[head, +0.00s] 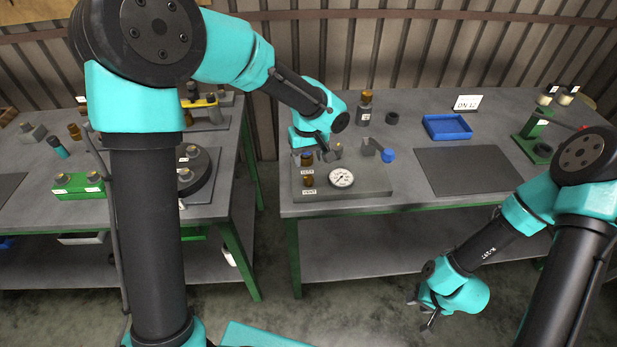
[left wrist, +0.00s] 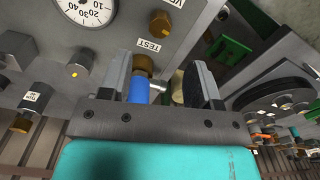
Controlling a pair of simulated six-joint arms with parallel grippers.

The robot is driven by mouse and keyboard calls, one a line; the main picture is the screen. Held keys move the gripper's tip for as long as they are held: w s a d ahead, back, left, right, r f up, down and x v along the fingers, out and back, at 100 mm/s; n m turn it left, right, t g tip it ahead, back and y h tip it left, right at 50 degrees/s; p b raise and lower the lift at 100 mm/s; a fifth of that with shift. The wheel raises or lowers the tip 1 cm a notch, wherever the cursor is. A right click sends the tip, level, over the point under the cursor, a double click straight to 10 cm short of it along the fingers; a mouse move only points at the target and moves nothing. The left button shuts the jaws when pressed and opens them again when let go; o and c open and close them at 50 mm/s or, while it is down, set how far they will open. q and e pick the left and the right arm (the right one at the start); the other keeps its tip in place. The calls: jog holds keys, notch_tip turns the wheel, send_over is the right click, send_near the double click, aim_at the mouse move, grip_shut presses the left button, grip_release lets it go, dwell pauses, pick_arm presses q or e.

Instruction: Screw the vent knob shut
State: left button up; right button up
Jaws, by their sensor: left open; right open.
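The vent knob (head: 308,180) is a small brown knob above a VENT label on the grey test block (head: 370,188). In the left wrist view the vent knob (left wrist: 160,23) is at the top, beyond my fingers. My left gripper (head: 326,153) is over the back of the block, behind the vent knob. In the left wrist view my left gripper (left wrist: 161,72) is open, with the brown TEST knob (left wrist: 142,63) and a blue cylinder (left wrist: 138,90) showing between its fingers; contact cannot be told. My right gripper (head: 427,312) is open and empty, low before the bench.
A round gauge (head: 341,177) sits right of the vent knob, and a blue knob (head: 388,155) is at the block's right. The mat is clear.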

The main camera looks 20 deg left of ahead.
aim_at(309, 178)
pick_arm(q)
notch_tip(309, 178, down, 9)
jog(key=shift+r, duration=0.1)
dwell(0.4)
jog(key=c, duration=0.9)
